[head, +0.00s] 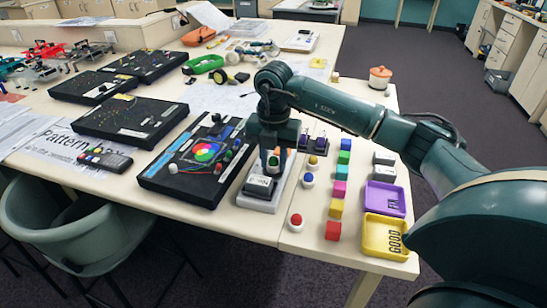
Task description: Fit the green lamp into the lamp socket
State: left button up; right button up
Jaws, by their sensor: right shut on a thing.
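My right gripper (274,160) points down over a pale block with a small meter (262,186) near the table's front edge. It is shut on the green lamp (275,151), of which only a little green shows between the fingers. The lamp is over the rear part of the block, where the lamp socket seems to be. The fingers hide the socket, and I cannot tell whether the lamp touches it. My left gripper is out of view.
A red lamp (296,220), blue lamp (308,180) and yellow lamp (313,162) stand right of the block. Beyond them are a row of coloured cubes (337,207), a purple tray (385,199) and a yellow tray (386,236). A black board (188,176) lies close on the left.

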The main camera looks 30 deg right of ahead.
jog(key=shift+f, duration=0.3)
jog(key=o, duration=1.4)
jog(key=shift+r, duration=0.15)
jog(key=shift+r+p, duration=2.6)
jog(key=shift+r, duration=0.85)
jog(key=shift+s+f, duration=0.1)
